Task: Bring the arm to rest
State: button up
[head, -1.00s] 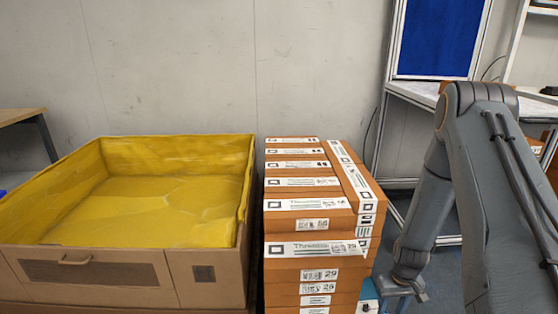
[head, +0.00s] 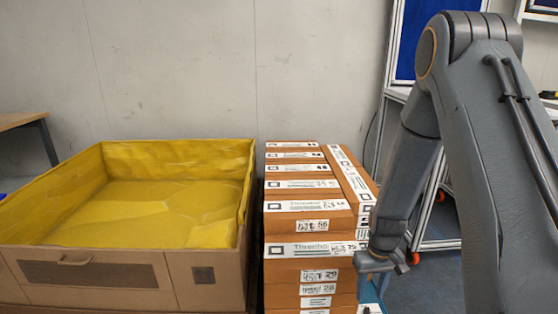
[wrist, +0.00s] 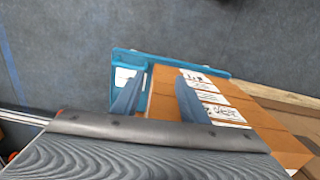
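My arm (head: 470,130) is bent, with its elbow high at the right of the head view and its forearm hanging down. Its wrist end sits close to the right side of a stack of orange-brown labelled boxes (head: 312,250). In the wrist view, my gripper (wrist: 157,97) has two blue fingers standing apart, and I see nothing held between them. The box stack's side (wrist: 220,105) with white labels lies below and behind the fingers. I cannot tell whether a finger touches it.
A cardboard bin with a yellow lining (head: 205,258) stands left of the stack. A teal-blue frame (wrist: 190,63) is low beside the stack. A white-framed rack with a blue panel (head: 410,40) stands behind my arm. Grey floor (wrist: 60,50) is open beyond the frame.

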jog(key=s+a+r+n+b, duration=0.2)
jog(key=s+a+r+b, duration=0.35)
jog(key=a+r, duration=0.9)
jog(key=s+a+r+n+b, duration=0.1)
jog(key=s+a+r, duration=0.2)
jog(key=s, duration=0.5)
jog(key=s+a+r+b, duration=0.15)
jog(key=s+a, duration=0.25)
jog(key=s, duration=0.4)
jog(key=d+r+m+p, duration=0.2)
jog(key=d+r+p, duration=0.5)
jog(key=p, duration=0.5)
jog(key=s+d+r+m+p, duration=0.1)
jog(key=d+r+m+p, duration=0.1)
jog(key=d+r+p, duration=0.5)
notch_tip(320, 180, up, 4)
jog(key=p, duration=0.5)
jog(key=shift+f, duration=0.2)
